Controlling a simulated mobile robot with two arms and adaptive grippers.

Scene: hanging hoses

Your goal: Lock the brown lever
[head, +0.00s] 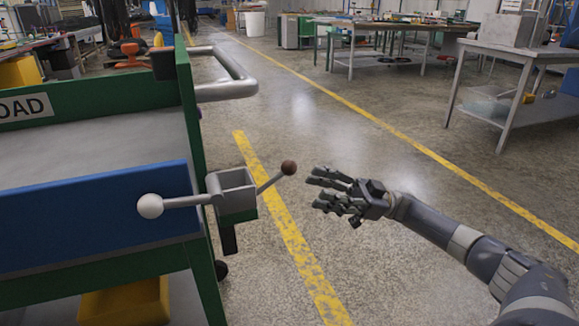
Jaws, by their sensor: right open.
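The brown lever (289,168) is a short grey rod with a round brown knob. It slants up to the right from a grey and green bracket (236,192) on the cart's right end. A second lever with a white knob (150,206) points left from the same bracket. My right gripper (318,192) is open and empty. It is to the right of the brown knob, with its fingers pointing left and a small gap between them and the knob. My left gripper is not in view.
The green and blue cart (95,215) fills the left side, with a grey tube handle (228,90) above the bracket. Open floor with yellow lines lies to the right. Workbenches (390,35) and a grey table (520,55) stand farther back.

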